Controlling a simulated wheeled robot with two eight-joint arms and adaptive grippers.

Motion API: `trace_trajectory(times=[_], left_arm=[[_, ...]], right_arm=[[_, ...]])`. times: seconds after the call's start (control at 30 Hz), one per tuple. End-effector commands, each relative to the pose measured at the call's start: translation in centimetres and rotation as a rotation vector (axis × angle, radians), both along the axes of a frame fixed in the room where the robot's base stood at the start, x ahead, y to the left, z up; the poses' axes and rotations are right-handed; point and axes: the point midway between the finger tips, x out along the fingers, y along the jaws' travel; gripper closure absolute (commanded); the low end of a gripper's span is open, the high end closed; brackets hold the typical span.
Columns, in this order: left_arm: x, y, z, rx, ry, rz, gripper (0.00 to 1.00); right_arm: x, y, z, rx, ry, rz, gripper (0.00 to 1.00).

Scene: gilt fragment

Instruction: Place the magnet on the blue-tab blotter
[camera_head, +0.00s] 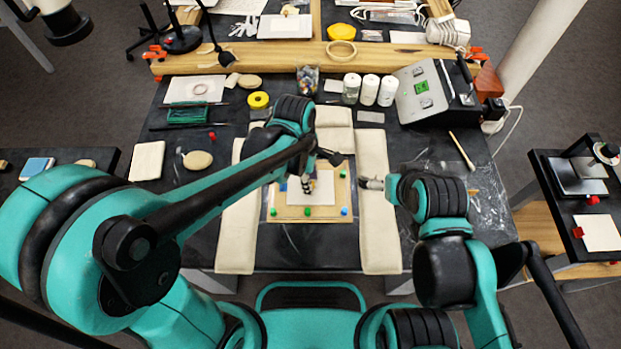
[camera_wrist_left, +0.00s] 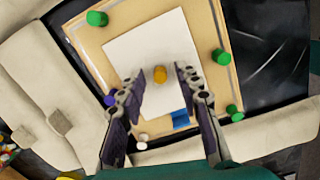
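A white sheet with a blue tab (camera_wrist_left: 181,120), which looks like the blue-tab blotter (camera_wrist_left: 138,52), lies on a tan board (camera_wrist_left: 82,42). A small orange-yellow piece (camera_wrist_left: 160,74) stands on the sheet; I cannot tell whether it is the magnet. My left gripper (camera_wrist_left: 157,80) is open, its two fingers apart on either side of the orange piece, not visibly touching it. In the head view the left gripper (camera_head: 307,184) is over the board (camera_head: 291,217) and hides part of the sheet (camera_head: 322,190). My right gripper (camera_head: 371,183) is right of the board; its fingers are too small to read.
Green pegs (camera_wrist_left: 97,18) and a blue peg (camera_wrist_left: 109,100) stand along the board's edges. Pale padded strips (camera_head: 376,210) flank the board. Bottles (camera_head: 369,89) and a grey device (camera_head: 425,92) stand behind. A red piece (camera_head: 212,135) lies left.

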Motion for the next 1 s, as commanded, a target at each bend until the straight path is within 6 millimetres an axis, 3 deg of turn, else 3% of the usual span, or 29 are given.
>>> trace_trajectory(times=[0.27, 0.7, 1.0], left_arm=[[0.0, 0.0, 0.7, 0.0, 0.0, 0.0, 0.67], [0.2, 1.1, 9.6, 0.0, 0.0, 0.001, 0.67], [0.2, 1.4, 12.3, 0.0, 0.0, 0.0, 0.67]], right_arm=[[0.0, 0.0, 0.6, 0.0, 0.0, 0.0, 0.0], [0.0, 0.0, 4.0, 0.0, 0.0, 0.0, 0.0], [0.0, 0.0, 4.7, 0.0, 0.0, 0.0, 0.0]])
